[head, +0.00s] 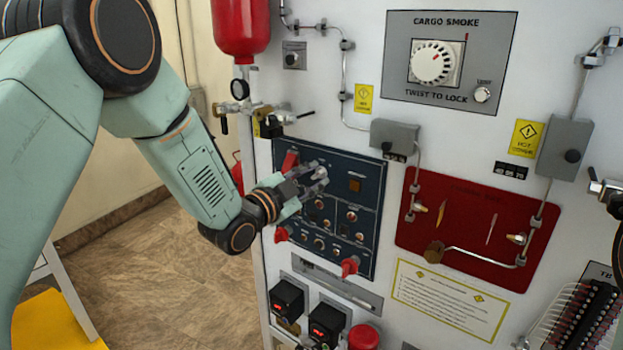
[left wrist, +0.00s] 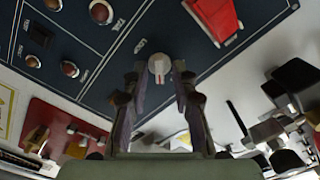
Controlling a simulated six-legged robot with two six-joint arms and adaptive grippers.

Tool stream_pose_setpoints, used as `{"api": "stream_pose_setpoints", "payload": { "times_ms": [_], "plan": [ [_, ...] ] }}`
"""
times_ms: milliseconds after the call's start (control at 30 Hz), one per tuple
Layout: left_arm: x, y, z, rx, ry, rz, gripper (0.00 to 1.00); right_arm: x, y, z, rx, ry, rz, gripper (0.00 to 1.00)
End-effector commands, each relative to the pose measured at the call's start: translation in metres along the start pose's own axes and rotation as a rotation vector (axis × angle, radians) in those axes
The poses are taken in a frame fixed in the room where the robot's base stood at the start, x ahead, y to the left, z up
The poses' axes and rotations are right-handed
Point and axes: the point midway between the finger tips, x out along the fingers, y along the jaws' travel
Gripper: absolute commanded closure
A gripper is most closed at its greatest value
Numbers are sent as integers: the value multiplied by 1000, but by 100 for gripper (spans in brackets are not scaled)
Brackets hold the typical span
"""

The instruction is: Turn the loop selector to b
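The dark blue control panel (head: 335,255) is at the middle of the head view, with several small knobs and a red guard (head: 290,161) at its upper left. My left gripper (head: 313,180) is in front of the panel's upper part. In the left wrist view, its two fingers (left wrist: 159,77) stand apart on either side of a small pale round knob (left wrist: 159,66) with a raised grip, which may be the loop selector. A gap shows between fingers and knob; I cannot tell contact.
A red panel (head: 460,225) with piping is right of the blue panel. Red knobs (head: 349,266) stick out at the blue panel's lower edge. A valve and gauge (head: 240,88) are close to my left arm. Open floor (head: 150,260) lies at the left.

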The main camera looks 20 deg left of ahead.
Motion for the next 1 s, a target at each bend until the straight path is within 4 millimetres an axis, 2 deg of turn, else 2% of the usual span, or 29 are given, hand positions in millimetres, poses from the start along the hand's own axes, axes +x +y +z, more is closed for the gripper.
{"api": "stream_pose_setpoints", "payload": {
  "times_ms": [300, 433, 800, 1000],
  "plan": [
    [-1, 1, 0, -2, -1, 1, 68, 0, 0, 0, 0, 0, 0, 60],
    [-10, 0, 1, -3, -3, 1, 68, 0, 0, 0, 0, 0, 0, 60],
    [-75, 0, 0, -8, -2, -3, 68, 0, 0, 0, 0, 0, 0, 60],
    [-101, -1, 0, -6, -1, -3, 68, 0, 0, 0, 0, 0, 0, 60]
  ]
}}
